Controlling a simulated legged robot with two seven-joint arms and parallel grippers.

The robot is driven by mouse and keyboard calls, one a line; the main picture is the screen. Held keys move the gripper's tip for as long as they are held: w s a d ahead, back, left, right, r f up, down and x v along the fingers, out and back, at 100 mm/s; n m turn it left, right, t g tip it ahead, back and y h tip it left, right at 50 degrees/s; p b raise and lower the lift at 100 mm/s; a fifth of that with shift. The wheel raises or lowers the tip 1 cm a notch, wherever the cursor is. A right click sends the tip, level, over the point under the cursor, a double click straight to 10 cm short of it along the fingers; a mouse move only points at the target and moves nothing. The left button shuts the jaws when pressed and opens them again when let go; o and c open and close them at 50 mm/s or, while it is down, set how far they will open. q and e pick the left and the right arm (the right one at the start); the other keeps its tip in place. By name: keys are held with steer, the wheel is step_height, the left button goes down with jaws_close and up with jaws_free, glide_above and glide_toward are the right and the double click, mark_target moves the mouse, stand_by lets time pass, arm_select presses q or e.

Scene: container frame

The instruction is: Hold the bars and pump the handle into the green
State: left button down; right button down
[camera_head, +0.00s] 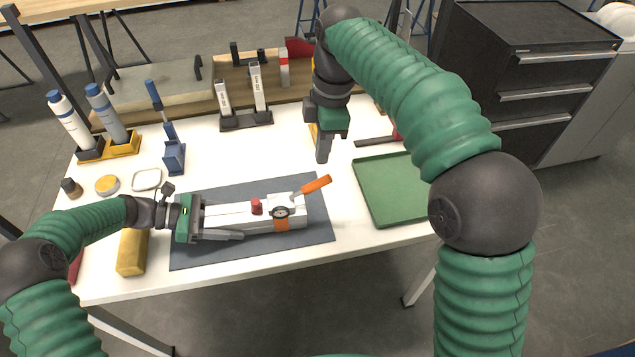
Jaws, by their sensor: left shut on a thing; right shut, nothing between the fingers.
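A white pump device lies on a dark grey mat (190,252). Its white body (235,219) carries a red knob (256,206), a round gauge (281,212) and an orange band (281,225). An orange handle (317,185) sticks up and right from its right end. A grey bar (222,235) runs along its near side. My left gripper (198,218) is shut on the left end of the device, at the bars. The gauge's needle is too small to read. My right gripper (323,150) is shut and empty, pointing down above the table beyond the handle, apart from it.
A green tray (375,215) lies to the right. A yellow block (132,252) is at the front left. Bottles (70,125), a blue stand (174,157) and a small round tin (107,185) stand at the left. A grey-white holder (245,122) stands at the back.

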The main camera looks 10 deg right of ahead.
mark_target(334, 177)
steer(key=f, duration=0.6)
steer(key=shift+a+f, duration=0.35)
steer(key=shift+f, duration=1.45)
steer(key=shift+s+d+r, duration=0.1)
steer(key=shift+d+r, duration=0.2)
steer(key=shift+d, duration=0.5)
steer(key=shift+d+r, duration=0.25)
steer(key=shift+d, duration=0.55)
step_height(334, 177, up, 12)
steer(key=d, duration=0.1)
